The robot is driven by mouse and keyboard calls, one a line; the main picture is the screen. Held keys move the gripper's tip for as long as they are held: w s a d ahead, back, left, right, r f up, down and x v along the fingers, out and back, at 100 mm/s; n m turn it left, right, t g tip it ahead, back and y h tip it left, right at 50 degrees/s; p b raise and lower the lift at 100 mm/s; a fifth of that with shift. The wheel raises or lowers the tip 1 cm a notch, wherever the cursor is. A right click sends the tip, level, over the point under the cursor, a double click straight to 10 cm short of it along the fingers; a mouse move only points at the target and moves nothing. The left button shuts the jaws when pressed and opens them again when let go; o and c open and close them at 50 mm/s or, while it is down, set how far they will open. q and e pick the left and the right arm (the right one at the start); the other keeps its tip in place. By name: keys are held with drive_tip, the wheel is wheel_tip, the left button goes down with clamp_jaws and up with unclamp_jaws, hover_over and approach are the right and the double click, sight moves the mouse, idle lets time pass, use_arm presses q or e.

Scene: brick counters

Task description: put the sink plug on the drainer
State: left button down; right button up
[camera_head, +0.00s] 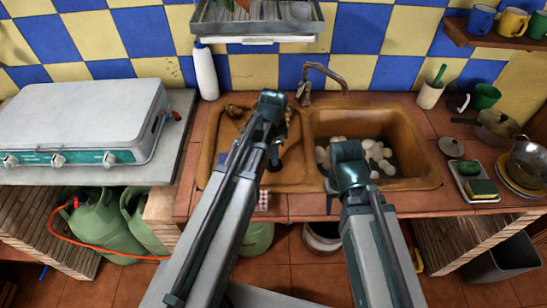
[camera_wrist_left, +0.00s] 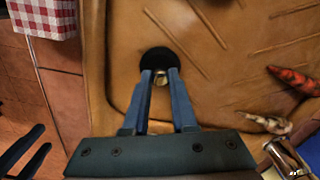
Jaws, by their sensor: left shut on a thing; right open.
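The sink plug (camera_wrist_left: 160,58) is a black disc with a small brass knob. In the left wrist view my left gripper (camera_wrist_left: 160,73) is shut on it, with the two blue fingers on either side of the knob. The plug is over the brown ribbed drainer (camera_wrist_left: 215,90); I cannot tell whether it touches the surface. In the head view the drainer (camera_head: 218,165) is left of the sink bowl, and my left gripper (camera_head: 276,160) is over its right part, the plug mostly hidden. My right gripper (camera_head: 329,198) is by the sink's front edge; its open fingers show in the left wrist view (camera_wrist_left: 22,150).
The sink bowl (camera_head: 410,150) holds several pale round things. Reddish vegetables (camera_wrist_left: 297,79) lie on the drainer. A tap (camera_head: 325,72) and a white bottle (camera_head: 205,72) stand behind. A stove (camera_head: 85,110) is at left, a sponge dish (camera_head: 475,180) at right.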

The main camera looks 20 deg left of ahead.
use_arm(q)
drive_tip(key=shift+f, duration=0.15)
drive_tip(key=c, duration=0.7)
unclamp_jaws()
wheel_tip(320, 180, up, 12)
drive_tip(key=r+p, duration=0.1)
drive_tip(key=p, duration=1.1)
drive_tip(key=s+d+n, duration=0.2)
drive_tip(key=s+d, duration=0.1)
drive_tip(key=s, duration=0.1)
drive_tip(key=s+d+n, duration=0.3)
drive_tip(key=s+d, duration=0.1)
drive_tip(key=s, duration=0.1)
drive_tip(key=s+d+n+y, duration=0.1)
drive_tip(key=s+d+n, duration=0.1)
drive_tip(key=s+d, duration=0.1)
drive_tip(key=shift+s+d+f, duration=0.1)
drive_tip(key=shift+s+f, duration=0.05)
drive_tip(key=shift+s, duration=0.3)
drive_tip(key=shift+s+d+f, duration=0.1)
drive_tip(key=shift+s, duration=0.3)
